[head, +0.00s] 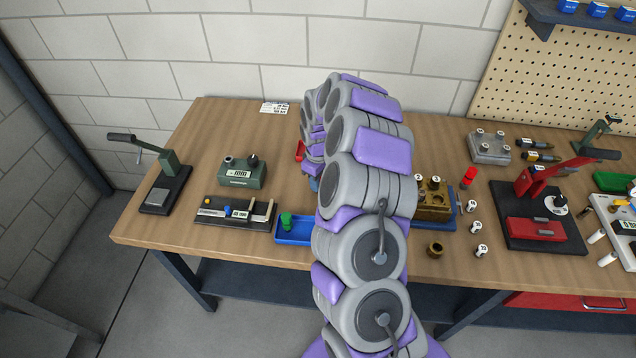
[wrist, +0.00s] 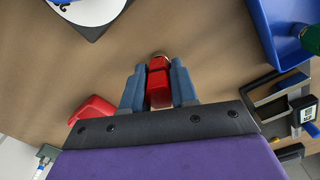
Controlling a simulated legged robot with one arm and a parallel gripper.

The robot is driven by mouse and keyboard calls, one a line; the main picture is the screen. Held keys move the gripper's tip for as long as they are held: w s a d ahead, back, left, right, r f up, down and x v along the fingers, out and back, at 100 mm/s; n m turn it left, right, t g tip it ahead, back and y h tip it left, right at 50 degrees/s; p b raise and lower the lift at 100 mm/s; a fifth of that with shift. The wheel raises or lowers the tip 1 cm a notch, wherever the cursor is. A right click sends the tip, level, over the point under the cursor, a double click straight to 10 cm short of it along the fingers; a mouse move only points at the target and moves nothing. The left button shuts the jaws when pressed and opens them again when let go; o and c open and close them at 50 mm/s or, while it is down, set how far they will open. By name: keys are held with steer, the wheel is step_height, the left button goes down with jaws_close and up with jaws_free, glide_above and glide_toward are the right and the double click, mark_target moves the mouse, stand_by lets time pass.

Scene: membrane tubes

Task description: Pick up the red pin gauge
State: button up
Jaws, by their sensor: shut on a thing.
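My gripper (wrist: 158,85) is shut on a red piece in the wrist view, which looks like the red pin gauge (wrist: 158,80). The piece sits between the two blue-grey fingers, and a paler end shows at its tip. In the head view my arm hides most of the gripper and the held piece; only a bit of blue finger (head: 314,184) shows beside the arm, above the bench.
A blue tray (head: 294,238) with a green piece (head: 286,220) lies close to the gripper. A caliper stand (head: 236,211) and a green gauge box (head: 243,172) are left. Another red upright piece (head: 468,177), a brass block (head: 433,205) and a red press (head: 537,229) stand right.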

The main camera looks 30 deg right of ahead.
steer(key=shift+d, duration=0.1)
steer(key=shift+s+r+p, duration=0.1)
steer(key=shift+r+p, duration=0.55)
steer(key=shift+r, duration=1.25)
steer(key=s+a+p, duration=0.1)
steer(key=s+a, duration=0.2)
steer(key=s, duration=0.4)
steer(key=s+a+r+p, duration=0.1)
steer(key=s+a, duration=0.2)
steer(key=s, duration=0.4)
steer(key=shift+s+a, duration=0.2)
steer(key=shift+s, duration=0.1)
steer(key=shift+d+r, duration=0.1)
